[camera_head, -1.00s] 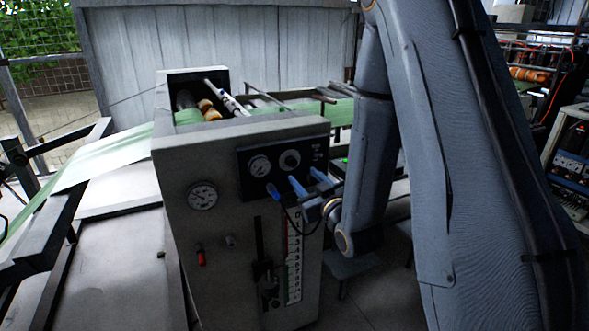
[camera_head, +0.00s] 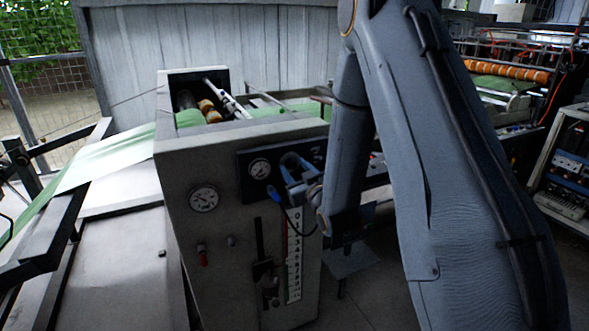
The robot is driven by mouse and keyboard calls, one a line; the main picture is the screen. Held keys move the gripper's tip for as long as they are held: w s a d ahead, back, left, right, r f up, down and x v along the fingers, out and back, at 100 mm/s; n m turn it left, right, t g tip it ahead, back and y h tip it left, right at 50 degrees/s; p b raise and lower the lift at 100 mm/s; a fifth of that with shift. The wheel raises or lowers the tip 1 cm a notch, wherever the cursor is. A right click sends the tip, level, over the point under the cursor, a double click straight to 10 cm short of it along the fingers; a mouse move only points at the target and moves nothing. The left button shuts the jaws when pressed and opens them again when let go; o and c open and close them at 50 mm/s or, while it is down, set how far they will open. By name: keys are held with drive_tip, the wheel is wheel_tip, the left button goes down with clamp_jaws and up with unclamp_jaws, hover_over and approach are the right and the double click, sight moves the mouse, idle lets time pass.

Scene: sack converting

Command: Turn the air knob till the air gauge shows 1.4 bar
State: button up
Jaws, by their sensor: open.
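The machine's grey cabinet carries a dark panel (camera_head: 246,184) on its front face. A small round gauge (camera_head: 260,168) with a pale dial sits at the panel's left; its reading is too small to make out. My gripper (camera_head: 286,167) is at the right half of this panel, its blue fingers open and spread where a round knob shows in the earlier view. The knob is now mostly hidden by the fingers, and I cannot tell whether they touch it.
A red-handled valve (camera_head: 203,256) and a small fitting (camera_head: 231,241) sit below the larger gauge. A slot with a lever (camera_head: 262,268) and a numbered scale (camera_head: 294,268) are below the panel. Green web (camera_head: 105,160) runs in from the left.

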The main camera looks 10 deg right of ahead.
drive_tip(key=c, duration=1)
drive_tip(key=shift+c, duration=0.2)
drive_tip(key=shift+m, duration=0.3)
drive_tip(key=m+b, duration=0.1)
drive_tip(key=m, duration=0.7)
drive_tip(key=shift+m, duration=0.4)
drive_tip(key=m, duration=0.4)
drive_tip(key=shift+b, duration=0.35)
drive_tip(key=m, duration=0.4)
drive_tip(key=shift+r+m+g+y, duration=0.1)
drive_tip(key=shift+m+g+y, duration=0.2)
drive_tip(key=shift+m+y, duration=0.1)
